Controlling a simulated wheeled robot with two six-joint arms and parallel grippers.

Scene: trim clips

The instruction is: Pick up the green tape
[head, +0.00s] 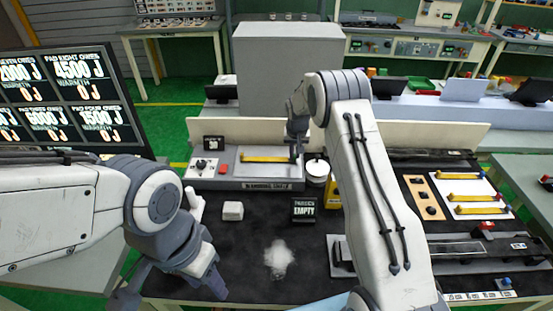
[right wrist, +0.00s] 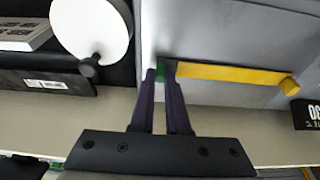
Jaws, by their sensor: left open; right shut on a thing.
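A yellow strip (right wrist: 230,75) lies on the grey warming plate, and it also shows in the head view (head: 265,158). A small green piece (right wrist: 161,75), which looks like the green tape, sits at the strip's end near my gripper. My right gripper (right wrist: 165,76) is shut on this green piece at the plate; its fingers partly hide it. In the head view the right gripper (head: 295,153) is small, and the green piece cannot be made out. My left gripper (head: 170,290) is open, low at the front left of the table, apart from the strip.
A white board with several yellow strips (head: 470,196) lies at right.

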